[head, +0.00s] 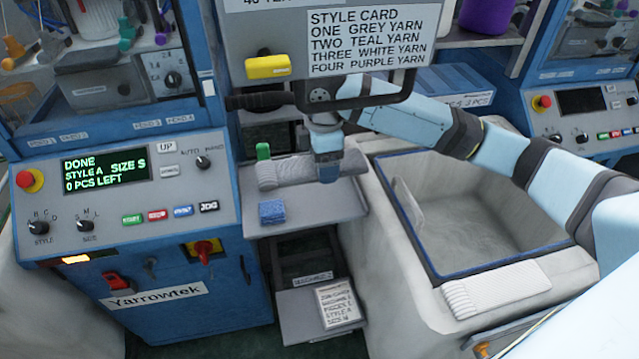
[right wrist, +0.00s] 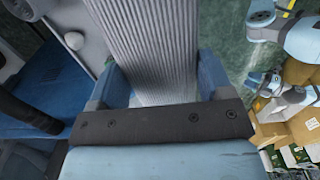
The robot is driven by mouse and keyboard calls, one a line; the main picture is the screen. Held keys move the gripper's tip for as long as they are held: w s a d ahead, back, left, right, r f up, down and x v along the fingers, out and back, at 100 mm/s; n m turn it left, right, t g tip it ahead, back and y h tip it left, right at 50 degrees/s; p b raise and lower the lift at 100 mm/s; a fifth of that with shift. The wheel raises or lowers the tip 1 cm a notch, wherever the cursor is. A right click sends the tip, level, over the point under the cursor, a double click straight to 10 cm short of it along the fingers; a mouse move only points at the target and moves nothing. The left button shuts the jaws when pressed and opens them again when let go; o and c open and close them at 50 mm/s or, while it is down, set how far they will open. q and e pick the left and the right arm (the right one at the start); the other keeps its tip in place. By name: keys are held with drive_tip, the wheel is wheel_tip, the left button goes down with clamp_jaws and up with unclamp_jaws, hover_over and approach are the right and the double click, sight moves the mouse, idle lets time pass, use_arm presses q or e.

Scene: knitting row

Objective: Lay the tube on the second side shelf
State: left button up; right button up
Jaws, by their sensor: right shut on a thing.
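A grey ribbed knit tube (head: 285,172) lies across the upper grey side shelf (head: 335,205), between the left machine and the white bin, in the head view. I cannot tell whether it rests on the shelf or hangs just above it. My right gripper (head: 328,178) points down and is shut on the tube near its right part. In the right wrist view the tube's ribs (right wrist: 150,45) run between both fingers of the right gripper (right wrist: 163,95). Light-blue arm parts at the right of that view look like my left arm; its gripper (right wrist: 262,88) is too small to read.
A blue block (head: 271,212) sits on the shelf in front of the tube. A lower shelf (head: 295,325) holds a printed card (head: 340,303). The blue-rimmed bin (head: 440,278) stands right, with a white ribbed piece (head: 497,289) on its front ledge. A sign (head: 367,40) hangs above.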

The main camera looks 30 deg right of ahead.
sight(321, 207)
drive_tip(key=r+n, duration=0.1)
drive_tip(key=n, duration=0.1)
drive_tip(key=w+r+n, duration=0.1)
drive_tip(key=n, duration=0.1)
drive_tip(key=w+r+n, duration=0.1)
drive_tip(key=shift+w+d+n, duration=0.1)
drive_tip(key=shift+d+n, duration=0.3)
drive_tip(key=n, duration=0.1)
drive_tip(key=r+n, duration=0.1)
drive_tip(key=n, duration=0.1)
drive_tip(key=shift+w+d+r, duration=0.15)
drive_tip(key=shift+w+r, duration=0.1)
drive_tip(key=shift+w, duration=0.15)
drive_tip(key=shift+f, duration=0.2)
wheel_tip(321, 207, down, 20)
drive_tip(key=shift+r+p, duration=0.25)
drive_tip(key=shift+p, duration=0.2)
drive_tip(key=shift+f, duration=0.2)
drive_tip(key=o, duration=0.9)
drive_tip(key=shift+r, duration=0.1)
